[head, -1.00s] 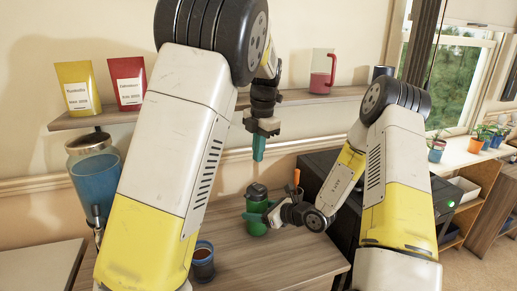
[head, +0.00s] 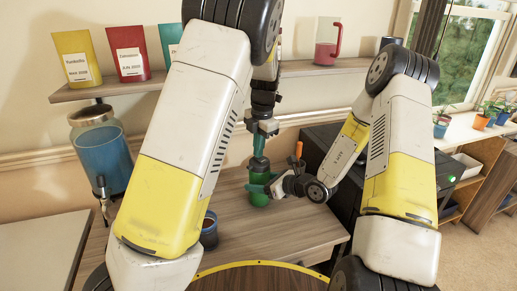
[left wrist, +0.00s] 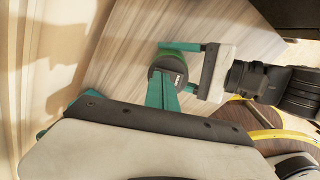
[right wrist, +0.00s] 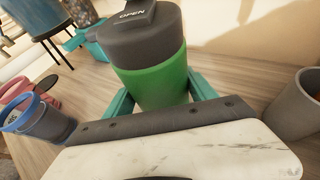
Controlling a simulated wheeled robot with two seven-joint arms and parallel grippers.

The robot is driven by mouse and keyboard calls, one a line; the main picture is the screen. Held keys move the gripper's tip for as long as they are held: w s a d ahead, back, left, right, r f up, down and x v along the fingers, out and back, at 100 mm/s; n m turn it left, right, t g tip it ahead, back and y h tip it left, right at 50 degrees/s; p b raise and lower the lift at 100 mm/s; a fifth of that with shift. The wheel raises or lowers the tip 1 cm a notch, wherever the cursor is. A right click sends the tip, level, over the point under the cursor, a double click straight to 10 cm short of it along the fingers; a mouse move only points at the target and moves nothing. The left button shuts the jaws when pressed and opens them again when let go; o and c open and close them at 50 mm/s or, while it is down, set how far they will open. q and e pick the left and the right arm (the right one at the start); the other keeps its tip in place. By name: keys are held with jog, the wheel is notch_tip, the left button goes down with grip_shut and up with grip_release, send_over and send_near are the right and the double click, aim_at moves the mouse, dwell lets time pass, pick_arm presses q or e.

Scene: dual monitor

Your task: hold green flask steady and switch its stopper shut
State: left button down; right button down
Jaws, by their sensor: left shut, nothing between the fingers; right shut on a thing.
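The green flask (head: 259,199) stands upright on the wooden table. In the right wrist view the green flask (right wrist: 152,86) has a dark grey lid (right wrist: 145,42) with a flap marked OPEN. My right gripper (head: 268,188) is shut on the flask's body, one teal finger on each side. My left gripper (head: 259,152) is shut and empty, pointing down directly over the lid. In the left wrist view its fingertips (left wrist: 168,78) overlap the lid (left wrist: 176,68); I cannot tell whether they touch.
A blue mug (head: 209,232) with dark contents stands on the table (head: 255,240) left of the flask. A grey cup (right wrist: 299,105) stands nearby. A blue drink dispenser (head: 100,155) is at left. A shelf (head: 330,68) with packets and a red jug (head: 327,42) is behind.

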aim_at(264, 162)
pick_arm(q)
jog(key=shift+f, duration=0.2)
jog(key=shift+s+d+r, duration=0.1)
jog(key=shift+s+d, duration=0.4)
jog(key=shift+s, duration=0.05)
jog(key=shift+r, duration=0.2)
notch_tip(264, 162, up, 14)
jog(key=s+d, duration=0.1)
jog(key=shift+s+f, duration=0.15)
jog(key=shift+f, duration=0.05)
dwell(0.3)
